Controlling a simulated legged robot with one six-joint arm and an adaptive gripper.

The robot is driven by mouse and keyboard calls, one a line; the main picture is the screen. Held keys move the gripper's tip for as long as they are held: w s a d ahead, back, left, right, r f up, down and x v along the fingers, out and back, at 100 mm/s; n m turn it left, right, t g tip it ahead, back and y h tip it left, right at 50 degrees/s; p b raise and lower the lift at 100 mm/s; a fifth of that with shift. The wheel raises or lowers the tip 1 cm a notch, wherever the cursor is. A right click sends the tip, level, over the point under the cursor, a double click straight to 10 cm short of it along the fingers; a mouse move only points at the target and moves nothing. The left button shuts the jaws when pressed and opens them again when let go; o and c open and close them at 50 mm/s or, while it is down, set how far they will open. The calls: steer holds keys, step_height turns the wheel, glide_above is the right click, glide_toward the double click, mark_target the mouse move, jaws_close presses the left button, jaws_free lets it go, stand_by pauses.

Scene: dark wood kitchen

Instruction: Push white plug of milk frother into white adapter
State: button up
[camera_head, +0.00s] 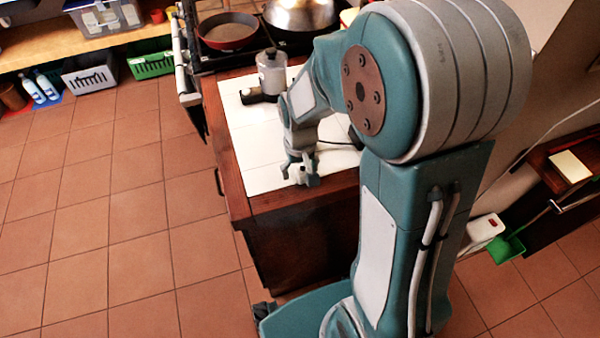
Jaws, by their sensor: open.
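My gripper (303,172) hangs low over the white tiled counter (252,140), close to its front edge, and looks open. A grey-and-clear jug on a dark base, which looks like the milk frother (271,72), stands further back on the counter. A thin black cable (334,142) runs to the right of my gripper, beside a white shape (338,160) that my arm partly hides. I cannot tell whether this shape is the adapter. The white plug cannot be made out, and I see nothing clearly held between the fingers.
A stove with a red-rimmed pan (228,32) and a domed pot (300,14) lies behind the counter. The wooden counter edge (228,165) runs along the left and front. A low shelf with baskets (90,72) is at the far left. The tiled floor (110,220) is clear.

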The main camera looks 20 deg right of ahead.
steer(key=shift+d+f, duration=0.1)
steer(key=shift+d, duration=0.35)
steer(key=shift+a, duration=0.1)
jaws_close()
steer(key=shift+a, duration=0.15)
steer(key=shift+r, duration=0.5)
steer(key=s+d+r, duration=0.6)
steer(key=s+r, duration=0.6)
steer(key=shift+s+d, duration=0.25)
steer(key=shift+d, duration=0.1)
